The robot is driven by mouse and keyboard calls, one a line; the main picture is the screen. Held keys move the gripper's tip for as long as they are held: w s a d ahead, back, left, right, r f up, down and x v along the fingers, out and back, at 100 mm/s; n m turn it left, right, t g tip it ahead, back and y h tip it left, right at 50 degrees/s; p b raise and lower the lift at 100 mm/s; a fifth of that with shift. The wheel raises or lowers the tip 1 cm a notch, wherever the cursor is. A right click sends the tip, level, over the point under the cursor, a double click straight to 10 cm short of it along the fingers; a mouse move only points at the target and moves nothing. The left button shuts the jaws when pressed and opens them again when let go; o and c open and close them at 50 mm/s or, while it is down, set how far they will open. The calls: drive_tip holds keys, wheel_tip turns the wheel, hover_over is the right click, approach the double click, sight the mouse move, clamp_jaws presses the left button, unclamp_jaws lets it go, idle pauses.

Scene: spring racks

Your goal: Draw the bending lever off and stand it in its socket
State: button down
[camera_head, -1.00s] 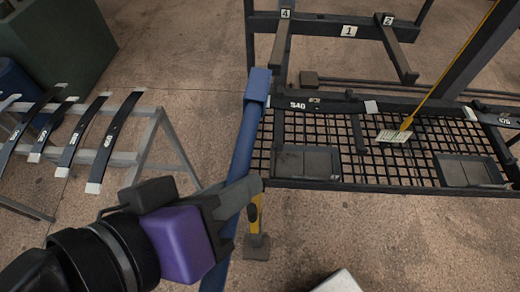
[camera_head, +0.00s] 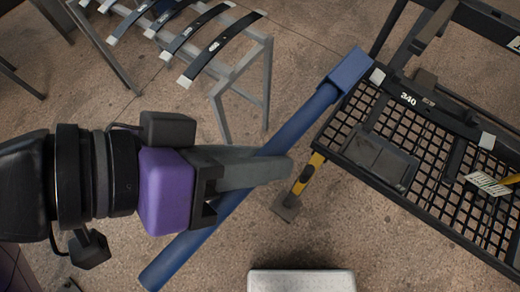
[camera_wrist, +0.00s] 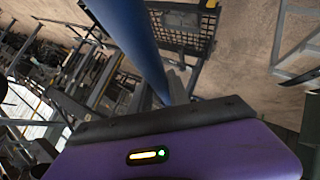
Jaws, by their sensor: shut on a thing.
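The bending lever (camera_head: 215,222) is a long blue bar with a square blue head (camera_head: 350,70). My gripper (camera_head: 262,168) is shut on it around the middle of the bar, and the bar slants from lower left to upper right. The head is beside the left end of the dark spring marked 340 (camera_head: 425,103); I cannot tell whether they touch. In the wrist view the blue bar (camera_wrist: 140,45) rises from behind my purple gripper body. I cannot make out the lever's socket.
The mesh rack (camera_head: 400,185) with dark trays fills the right side. A trestle (camera_head: 245,65) with several dark leaf springs stands at upper left.

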drive_tip(key=shift+s+a+f+b, duration=0.1)
drive_tip(key=shift+s+a+b, duration=0.15)
drive_tip(key=shift+s+a, duration=0.75)
drive_tip(key=shift+s+a+f+b, duration=0.1)
drive_tip(key=shift+s+a+b, duration=0.15)
drive_tip(key=shift+s+a, duration=0.7)
drive_tip(key=shift+s+a+f+b, duration=0.1)
drive_tip(key=shift+s+a+b, duration=0.3)
drive_tip(key=shift+s, duration=1)
drive_tip(key=shift+a, duration=0.15)
